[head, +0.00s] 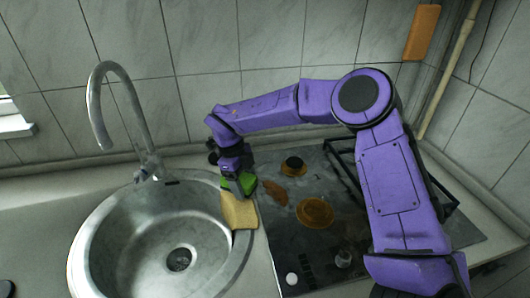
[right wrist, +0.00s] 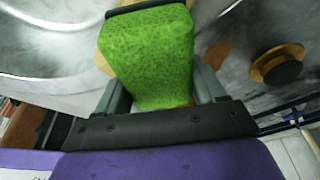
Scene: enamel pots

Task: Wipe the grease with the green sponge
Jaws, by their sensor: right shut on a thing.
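The green sponge (head: 246,183) is in my right gripper (head: 236,177), by the left edge of the dark cooktop (head: 285,245). In the right wrist view the green sponge (right wrist: 148,55) fills the space between the two fingers, and my right gripper (right wrist: 155,90) is shut on it. A brown patch that looks like the grease (head: 272,193) lies on the cooktop just right of the sponge. It also shows as a brown patch (right wrist: 214,60) in the right wrist view. I cannot tell whether the sponge touches the surface. My left gripper is not in view.
A tan cloth or pad (head: 239,212) lies between sink and cooktop, just below the sponge. The round steel sink (head: 125,235) and tall tap (head: 100,115) are at left. A front burner (head: 315,212) and rear burner (head: 293,165) are close by. A tiled wall stands behind.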

